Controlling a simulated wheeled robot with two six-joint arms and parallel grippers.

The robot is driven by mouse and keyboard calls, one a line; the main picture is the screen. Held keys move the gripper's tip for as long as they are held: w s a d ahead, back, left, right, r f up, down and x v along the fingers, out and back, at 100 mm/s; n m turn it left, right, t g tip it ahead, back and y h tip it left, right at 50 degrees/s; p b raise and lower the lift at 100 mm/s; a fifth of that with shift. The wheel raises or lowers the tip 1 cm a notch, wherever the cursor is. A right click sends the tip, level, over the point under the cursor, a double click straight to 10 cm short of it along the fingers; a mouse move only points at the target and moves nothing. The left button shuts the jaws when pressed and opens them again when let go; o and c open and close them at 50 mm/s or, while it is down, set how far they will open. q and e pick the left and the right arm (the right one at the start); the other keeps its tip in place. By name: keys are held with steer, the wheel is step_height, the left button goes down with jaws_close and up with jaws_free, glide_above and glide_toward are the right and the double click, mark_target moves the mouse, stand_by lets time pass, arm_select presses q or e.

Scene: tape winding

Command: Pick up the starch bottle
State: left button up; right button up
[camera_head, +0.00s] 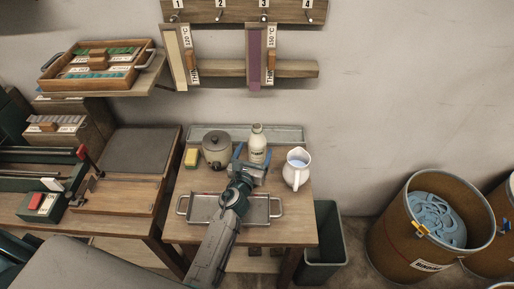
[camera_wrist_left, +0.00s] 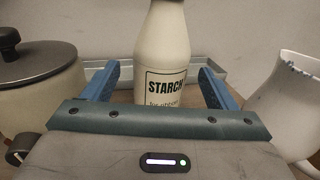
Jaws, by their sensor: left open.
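Gaps show between the bottle and both fingers. The bottle's base is hidden behind the gripper body. My right gripper is not seen.
A lidded pot (camera_head: 217,152) stands close left of the bottle, and a white jug (camera_head: 297,170) close right. A yellow sponge (camera_head: 192,157) lies further left. A metal tray (camera_head: 202,208) with handles lies under my arm. A long tray (camera_head: 288,133) lies along the wall behind.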

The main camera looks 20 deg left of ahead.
mark_target(254, 151)
arm_select(q)
steer(key=w, duration=0.2)
steer(key=shift+w+f, duration=0.1)
steer(key=shift+w, duration=0.6)
steer(key=shift+s, duration=0.1)
steer(key=shift+c, duration=0.2)
steer(key=c, duration=1.2)
steer(key=shift+c, duration=0.2)
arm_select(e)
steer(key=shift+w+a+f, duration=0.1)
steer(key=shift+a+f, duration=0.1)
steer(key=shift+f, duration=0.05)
arm_select(q)
steer(key=shift+r, duration=0.25)
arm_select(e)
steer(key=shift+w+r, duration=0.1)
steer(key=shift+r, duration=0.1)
